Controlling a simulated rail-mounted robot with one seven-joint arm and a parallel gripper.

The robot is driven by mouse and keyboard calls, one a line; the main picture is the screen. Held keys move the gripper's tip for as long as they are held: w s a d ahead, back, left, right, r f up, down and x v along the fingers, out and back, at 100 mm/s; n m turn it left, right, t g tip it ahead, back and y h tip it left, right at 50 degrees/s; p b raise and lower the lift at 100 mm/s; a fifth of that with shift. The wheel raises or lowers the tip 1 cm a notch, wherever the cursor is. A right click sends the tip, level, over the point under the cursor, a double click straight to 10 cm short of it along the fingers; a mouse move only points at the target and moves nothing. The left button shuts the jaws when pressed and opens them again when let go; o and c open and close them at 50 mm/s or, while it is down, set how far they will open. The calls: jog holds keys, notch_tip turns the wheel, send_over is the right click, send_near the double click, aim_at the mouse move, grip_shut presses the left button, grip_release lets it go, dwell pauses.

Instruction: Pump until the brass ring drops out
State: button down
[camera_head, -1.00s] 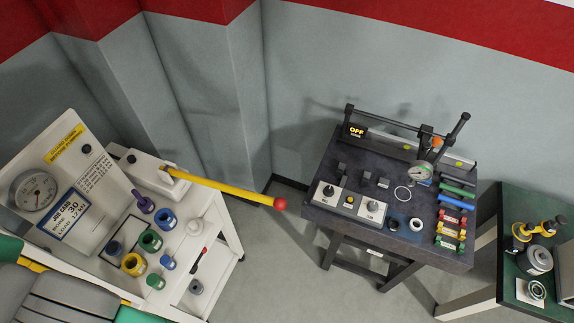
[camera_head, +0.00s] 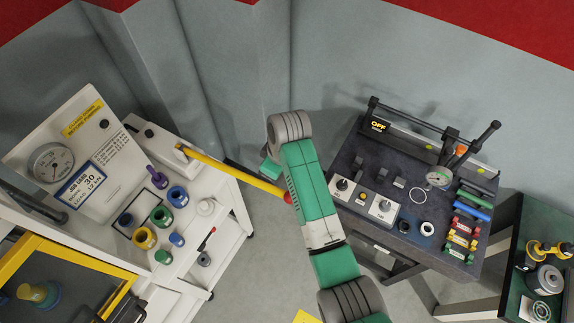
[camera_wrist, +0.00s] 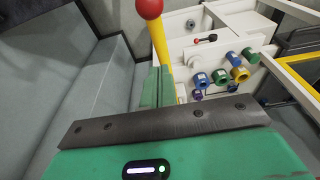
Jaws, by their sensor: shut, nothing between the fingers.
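The yellow pump lever (camera_head: 230,169) with a red knob (camera_head: 288,198) sticks out to the right from the white pump box (camera_head: 165,148) on the left trolley. In the wrist view the lever (camera_wrist: 160,45) and its red knob (camera_wrist: 149,8) stand behind my gripper's fingers. My gripper (camera_wrist: 158,86) is shut and empty, its green fingers together, overlapping the lever in that view; I cannot tell whether they touch it. In the head view my arm hides most of the gripper and passes close to the knob. I cannot make out a brass ring.
The trolley (camera_head: 228,207) carries several coloured collars, a dial gauge (camera_head: 50,162) and a job card (camera_head: 82,186). A dark bench (camera_head: 370,225) on the right holds a switch panel, a pale ring (camera_head: 417,195) and coloured bars. Open floor lies between trolley and bench.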

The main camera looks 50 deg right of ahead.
aim_at(270, 186)
jog(key=f+b, duration=0.2)
jog(key=f, duration=0.1)
jog(key=w+f+b, duration=0.1)
jog(key=f+b, duration=0.1)
jog(key=f, duration=0.1)
jog(key=shift+w+a+f+b, duration=0.2)
jog(key=shift+f+b, duration=0.1)
jog(key=shift+f, duration=0.1)
jog(key=shift+r, duration=0.25)
notch_tip(270, 186, down, 16)
jog(key=b, duration=0.9)
jog(key=shift+s, duration=0.2)
jog(key=shift+r, duration=0.25)
